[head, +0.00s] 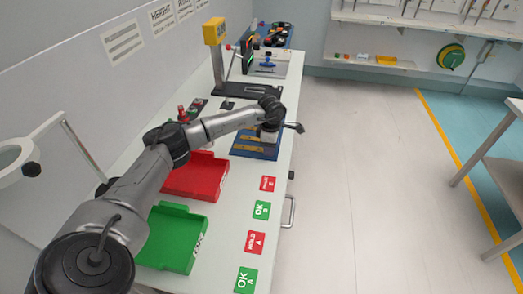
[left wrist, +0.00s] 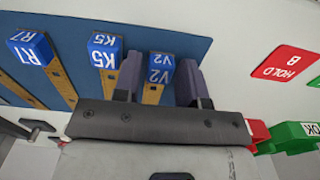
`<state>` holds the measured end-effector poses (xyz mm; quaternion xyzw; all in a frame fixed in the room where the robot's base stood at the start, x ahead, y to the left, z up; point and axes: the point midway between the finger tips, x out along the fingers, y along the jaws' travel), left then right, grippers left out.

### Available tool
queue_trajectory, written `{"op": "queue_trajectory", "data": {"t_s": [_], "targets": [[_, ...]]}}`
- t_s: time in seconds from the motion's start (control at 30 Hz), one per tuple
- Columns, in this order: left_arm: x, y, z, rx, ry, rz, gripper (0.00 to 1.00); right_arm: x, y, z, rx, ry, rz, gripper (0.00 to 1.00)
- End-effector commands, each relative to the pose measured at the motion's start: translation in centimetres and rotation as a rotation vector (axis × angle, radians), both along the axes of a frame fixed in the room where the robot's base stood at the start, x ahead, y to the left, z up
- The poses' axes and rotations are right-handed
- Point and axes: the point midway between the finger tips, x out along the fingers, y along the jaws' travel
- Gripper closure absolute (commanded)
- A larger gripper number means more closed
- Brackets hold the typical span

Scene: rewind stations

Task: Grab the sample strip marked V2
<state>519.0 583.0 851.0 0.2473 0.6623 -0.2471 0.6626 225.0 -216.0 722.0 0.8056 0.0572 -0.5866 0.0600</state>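The V2 sample strip (left wrist: 160,68) has a blue head marked V2 and a tan body. In the left wrist view it lies on a blue mat (left wrist: 195,48). My left gripper (left wrist: 158,82) is open, with one dark finger on each side of the V2 head. A narrow gap shows at the left finger; I cannot tell whether the right finger touches. In the head view the left gripper (head: 270,133) is over the mat (head: 245,152) and hides part of it. My right gripper is not in view.
A red HOLD B card (left wrist: 286,62) lies to the right. In the head view, a red tray (head: 196,178) and a green tray (head: 172,238) stand on the white bench (head: 225,245), beside several cards.

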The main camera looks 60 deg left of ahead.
Motion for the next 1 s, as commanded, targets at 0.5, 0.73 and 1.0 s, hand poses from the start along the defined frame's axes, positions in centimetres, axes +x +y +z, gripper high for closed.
{"op": "queue_trajectory", "data": {"t_s": [0.5, 0.73, 1.0], "targets": [[0.0, 0.0, 0.0, 0.0, 0.0, 0.0, 0.98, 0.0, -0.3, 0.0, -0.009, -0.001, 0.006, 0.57], [0.0, 0.0, 0.8, 0.0, 0.0, 0.0, 0.98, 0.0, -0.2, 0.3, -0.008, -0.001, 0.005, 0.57], [0.5, -1.2, 5.1, -0.001, -0.002, -0.006, 0.98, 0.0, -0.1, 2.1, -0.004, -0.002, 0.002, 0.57]]}}
